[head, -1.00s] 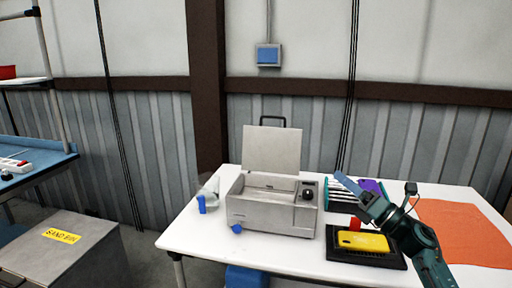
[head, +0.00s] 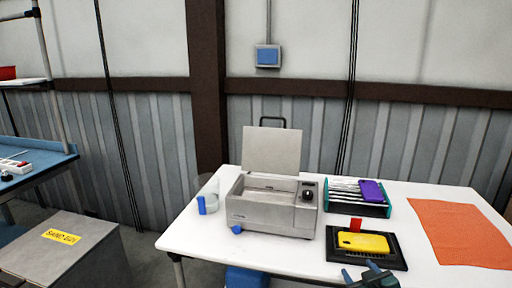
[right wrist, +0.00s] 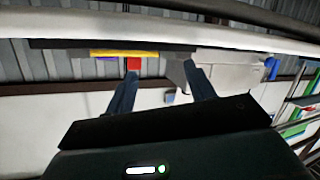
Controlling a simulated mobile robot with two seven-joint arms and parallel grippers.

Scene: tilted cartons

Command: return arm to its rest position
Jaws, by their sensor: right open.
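My right gripper (head: 369,274) shows at the bottom edge of the head view, in front of the table's near edge and below the black mat. It is open, and nothing shows between its fingers. In the right wrist view its two dark fingers (right wrist: 160,90) stand apart, with the table edge, a yellow strip and a red piece beyond them. Most of the right arm is out of the head view. My left gripper is not in view.
The white table (head: 200,243) holds a metal box with its lid up (head: 270,205), a yellow phone-like item (head: 363,242) on a black mat (head: 395,260), a rack with a purple item (head: 371,191) and an orange cloth (head: 455,230). A sand bin (head: 60,255) stands left.

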